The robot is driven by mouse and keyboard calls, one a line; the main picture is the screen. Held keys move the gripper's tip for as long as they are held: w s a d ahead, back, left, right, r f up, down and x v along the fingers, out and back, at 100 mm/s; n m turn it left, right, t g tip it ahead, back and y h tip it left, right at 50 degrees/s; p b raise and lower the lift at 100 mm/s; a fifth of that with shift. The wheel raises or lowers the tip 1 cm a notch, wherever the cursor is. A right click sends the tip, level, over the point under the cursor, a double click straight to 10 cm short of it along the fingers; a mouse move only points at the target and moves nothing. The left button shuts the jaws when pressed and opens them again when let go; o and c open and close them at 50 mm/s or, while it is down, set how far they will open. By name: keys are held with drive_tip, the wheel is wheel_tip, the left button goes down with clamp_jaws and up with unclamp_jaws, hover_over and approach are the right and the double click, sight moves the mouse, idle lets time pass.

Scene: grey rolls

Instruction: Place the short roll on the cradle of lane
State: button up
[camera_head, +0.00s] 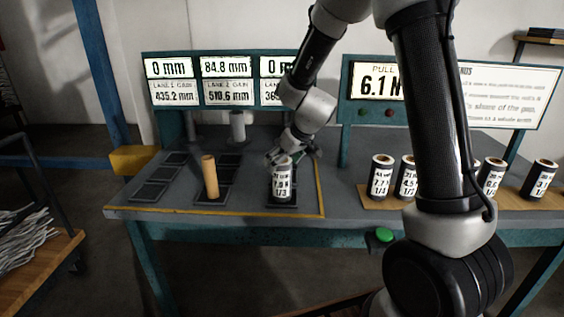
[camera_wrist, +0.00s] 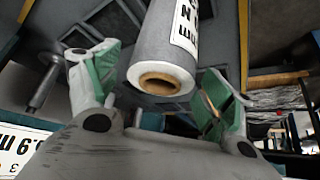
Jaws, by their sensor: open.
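A grey roll (camera_head: 282,180) with a white label stands upright on a dark pad in the right-hand lane. My gripper (camera_head: 289,156) is just behind its top in the head view. In the wrist view the same roll (camera_wrist: 165,55) shows its brown core end between my open, green-padded fingers (camera_wrist: 155,80), with a gap on either side. A bare tan tube (camera_head: 210,177) stands upright in the middle lane. A grey post (camera_head: 238,127) stands behind it. I cannot tell which lane pad or post is the cradle, nor which roll is the short one.
Several labelled grey rolls (camera_head: 381,175) stand on a wooden board at the right, partly hidden by my arm. Dark pads (camera_head: 150,190) in the left lane are empty. Display panels (camera_head: 227,82) line the back. A green button (camera_head: 384,235) is on the front edge.

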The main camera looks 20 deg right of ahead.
drive_tip(key=v, duration=1.2)
drive_tip(key=s+d+r+m+h, duration=0.1)
drive_tip(key=s+d, duration=0.3)
drive_tip(key=s, duration=0.5)
drive_tip(key=s+d+r+m+g+h, duration=0.1)
drive_tip(key=s+d+r+m, duration=0.1)
drive_tip(key=s, duration=0.8)
drive_tip(key=s+d+r+m+h, duration=0.1)
drive_tip(key=s+d+r+m, duration=0.1)
drive_tip(key=s+d, duration=0.4)
drive_tip(key=s+r, duration=0.1)
drive_tip(key=s, duration=0.2)
drive_tip(key=shift+s+r+g, duration=0.15)
drive_tip(key=shift+r+g, duration=0.15)
drive_tip(key=shift+r, duration=0.1)
